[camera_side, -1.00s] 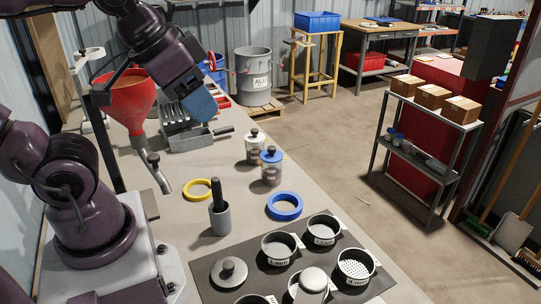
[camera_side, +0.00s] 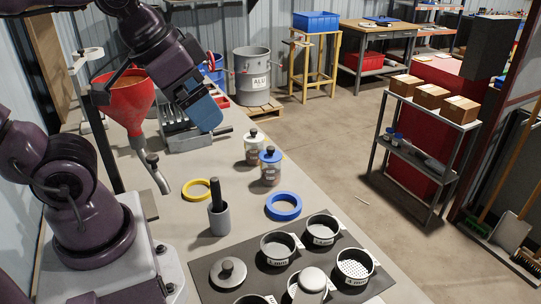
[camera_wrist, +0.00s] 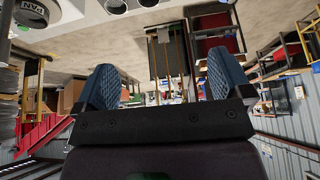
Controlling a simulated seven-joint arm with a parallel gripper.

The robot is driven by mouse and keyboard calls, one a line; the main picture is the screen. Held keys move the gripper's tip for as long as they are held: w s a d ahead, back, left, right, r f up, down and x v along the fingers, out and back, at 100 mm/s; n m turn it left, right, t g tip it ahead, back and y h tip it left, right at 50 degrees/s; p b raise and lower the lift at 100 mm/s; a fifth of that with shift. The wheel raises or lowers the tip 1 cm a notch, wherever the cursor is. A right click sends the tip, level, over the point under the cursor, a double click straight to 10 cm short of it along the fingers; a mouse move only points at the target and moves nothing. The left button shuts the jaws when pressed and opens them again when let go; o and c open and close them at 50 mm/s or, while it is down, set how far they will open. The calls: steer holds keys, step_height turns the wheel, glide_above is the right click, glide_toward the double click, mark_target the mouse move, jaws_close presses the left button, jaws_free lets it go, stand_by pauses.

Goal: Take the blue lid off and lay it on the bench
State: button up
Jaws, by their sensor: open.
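The blue lid (camera_side: 270,155) with a dark knob sits on a clear jar (camera_side: 271,174) that stands upright on the bench (camera_side: 150,232). My gripper (camera_side: 208,118) is above the bench, to the left of the jar and higher in the side view, apart from it. In the wrist view my gripper (camera_wrist: 165,78) shows two blue fingers spread wide with nothing between them. I cannot make out the blue lid in the wrist view.
A white-lidded jar (camera_side: 253,150) stands just behind. A blue ring (camera_side: 284,206), a yellow ring (camera_side: 197,189) and a grey mortar with pestle (camera_side: 219,218) are on the bench. Sieves stand on a dark mat (camera_side: 205,285) in front. A red funnel (camera_side: 128,100) is at left.

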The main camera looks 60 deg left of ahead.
steer(key=w+a+f+m+g+y, duration=0.3)
steer(key=a+f+m+g+y, duration=0.25)
steer(key=a+f, duration=0.25)
steer(key=m+t+y, duration=0.8)
steer(key=m+t, duration=0.1)
steer(key=m, duration=1)
glide_toward(270, 152)
steer(key=shift+h, duration=0.35)
steer(key=x, duration=0.4)
steer(key=r+x, duration=0.1)
steer(key=x, duration=0.1)
steer(key=shift+a, duration=0.2)
steer(key=x, duration=0.5)
steer(key=shift+f, duration=0.3)
steer(key=c, duration=1)
